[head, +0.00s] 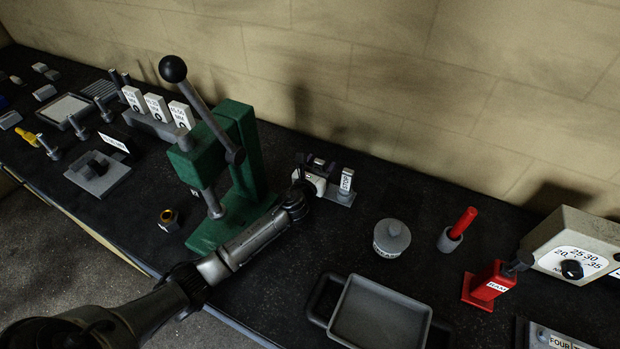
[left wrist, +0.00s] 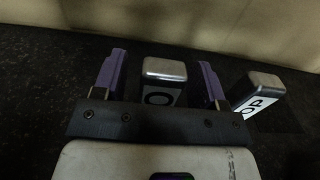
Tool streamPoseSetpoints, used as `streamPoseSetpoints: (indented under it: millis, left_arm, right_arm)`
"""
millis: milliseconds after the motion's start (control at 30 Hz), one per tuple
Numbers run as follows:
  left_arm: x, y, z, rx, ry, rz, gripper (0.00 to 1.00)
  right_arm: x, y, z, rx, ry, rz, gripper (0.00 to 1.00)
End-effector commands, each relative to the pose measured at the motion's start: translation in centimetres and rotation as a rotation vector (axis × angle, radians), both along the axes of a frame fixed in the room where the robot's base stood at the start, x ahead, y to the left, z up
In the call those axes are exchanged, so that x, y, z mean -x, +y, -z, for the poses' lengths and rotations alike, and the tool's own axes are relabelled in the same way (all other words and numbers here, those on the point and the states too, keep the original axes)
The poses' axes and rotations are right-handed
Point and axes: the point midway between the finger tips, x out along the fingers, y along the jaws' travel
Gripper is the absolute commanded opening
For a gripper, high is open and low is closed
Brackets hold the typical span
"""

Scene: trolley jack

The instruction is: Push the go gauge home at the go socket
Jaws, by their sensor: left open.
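A block with a bare metal top and a dark letter O on its face (left wrist: 164,70), apparently the go gauge, stands between the fingers of my left gripper (left wrist: 161,62) in the left wrist view. Gaps show on both sides of it, so the gripper is open and not clamping it. Beside it on the right stands the block lettered STOP (head: 346,181), which also shows in the left wrist view (left wrist: 258,92). In the head view my left gripper (head: 318,165) is at the small grey stand (head: 340,198) and hides the lettered gauge and its socket.
A green press (head: 246,185) with a black-knobbed lever (head: 173,69) stands close left of my arm. Several white lettered blocks (head: 157,107) stand in a rack further left. A grey tray (head: 380,316), a lidded pot (head: 391,239) and a red jack (head: 487,286) are on the right.

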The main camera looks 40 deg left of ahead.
Motion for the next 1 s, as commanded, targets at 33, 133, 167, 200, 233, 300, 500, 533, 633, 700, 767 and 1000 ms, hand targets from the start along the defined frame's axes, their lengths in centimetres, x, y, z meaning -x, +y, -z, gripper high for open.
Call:
streamPoseSetpoints:
  millis: [33,133,167,200,233,300,500,533,633,700,767,1000]
  left_arm:
    - [0.8,-0.2,-0.3,0.000,0.003,0.000,0.66]
    - [2.6,-0.7,-0.3,0.000,0.004,0.001,0.66]
    - [3.2,-0.9,-0.3,0.000,0.004,0.002,0.66]
    - [4.0,-1.1,-0.3,0.001,0.004,0.002,0.66]
    - [4.7,-1.3,-0.4,0.001,0.003,0.002,0.66]
    - [6.0,-1.6,-0.3,0.001,0.003,0.001,0.66]
    - [9.3,-2.5,-0.2,0.001,0.002,0.001,0.66]
    - [9.8,-2.6,-0.2,0.002,0.001,0.001,0.66]
    - [10.9,-2.9,-0.1,0.001,0.002,0.000,0.66]
    - [11.4,-3.1,-0.1,0.001,0.001,0.000,0.66]
    - [11.8,-3.2,-0.1,0.001,0.001,0.000,0.66]
    - [12.3,-3.3,-0.1,0.002,-0.001,0.000,0.66]
  right_arm:
    - [0.0,0.0,-0.8,0.000,0.000,0.000,0.93]
    - [0.0,0.0,-1.7,0.000,0.000,0.000,0.93]
    - [0.0,0.0,-1.9,0.000,0.000,0.000,0.93]
    - [0.0,0.0,-2.3,0.000,0.000,0.001,0.93]
    - [0.0,0.0,-2.5,-0.001,0.000,0.001,0.93]
    - [0.0,0.1,-2.9,-0.003,-0.001,0.001,0.93]
    - [0.0,0.2,-3.8,-0.007,0.000,0.004,0.93]
    - [0.0,0.2,-3.9,-0.007,0.000,0.005,0.93]
    - [0.0,0.3,-4.1,-0.009,-0.001,0.005,0.93]
    - [0.0,0.3,-4.2,-0.011,0.000,0.007,0.93]
    - [0.0,0.3,-4.3,-0.011,0.000,0.007,0.93]
    - [0.0,0.3,-4.3,-0.011,0.000,0.007,0.93]
